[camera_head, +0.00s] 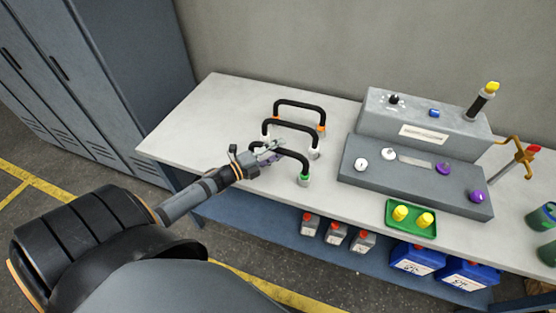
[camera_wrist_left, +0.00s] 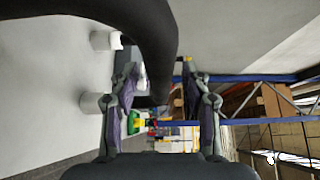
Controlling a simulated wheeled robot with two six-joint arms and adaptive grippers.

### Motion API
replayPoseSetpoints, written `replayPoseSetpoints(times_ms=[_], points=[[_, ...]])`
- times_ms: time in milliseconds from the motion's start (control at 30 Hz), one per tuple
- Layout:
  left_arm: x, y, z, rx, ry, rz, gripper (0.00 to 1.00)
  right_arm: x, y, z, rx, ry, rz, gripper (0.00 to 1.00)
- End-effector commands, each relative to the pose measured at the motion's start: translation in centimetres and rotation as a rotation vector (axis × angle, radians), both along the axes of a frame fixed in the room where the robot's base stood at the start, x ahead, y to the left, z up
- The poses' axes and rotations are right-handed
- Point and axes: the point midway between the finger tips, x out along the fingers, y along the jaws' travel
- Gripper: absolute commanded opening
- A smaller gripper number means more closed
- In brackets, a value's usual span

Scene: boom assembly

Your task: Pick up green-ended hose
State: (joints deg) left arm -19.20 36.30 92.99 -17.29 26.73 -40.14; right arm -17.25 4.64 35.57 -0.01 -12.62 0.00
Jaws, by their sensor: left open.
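The green-ended hose (camera_head: 290,156) is a black arch standing upright at the front of the table. Its right end shows a green collar (camera_head: 304,176) in a grey fitting; its left end is hidden behind my gripper. My left gripper (camera_head: 268,148) is open at the hose's left part, with its fingers angled toward the hose. In the left wrist view, a thick black hose (camera_wrist_left: 158,40) curves close to the camera and down toward the gap between the open fingers (camera_wrist_left: 162,88). I cannot tell whether they touch it. My right gripper is in neither view.
Just behind stand a white-ended hose (camera_head: 290,125) and an orange-ended hose (camera_head: 299,105). A grey console (camera_head: 400,168) with knobs and a green tray (camera_head: 393,225) are to the right. The table (camera_head: 205,120) is clear at left. Canisters stand on the lower shelf.

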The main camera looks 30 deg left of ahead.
Motion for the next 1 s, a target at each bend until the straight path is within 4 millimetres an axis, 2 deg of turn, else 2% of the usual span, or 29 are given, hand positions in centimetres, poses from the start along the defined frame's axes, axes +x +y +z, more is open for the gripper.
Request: replayPoseSetpoints(times_ms=[267,633,1000], points=[[0.38,-0.16,-0.04,0.001,0.002,0.0,0.48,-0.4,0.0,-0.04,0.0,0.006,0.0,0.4],[0.36,-0.15,-0.04,0.001,0.002,0.0,0.0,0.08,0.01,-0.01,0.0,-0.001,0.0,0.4],[0.38,-0.19,0.06,0.0,0.0,-0.001,0.0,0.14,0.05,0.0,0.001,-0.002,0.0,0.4]])
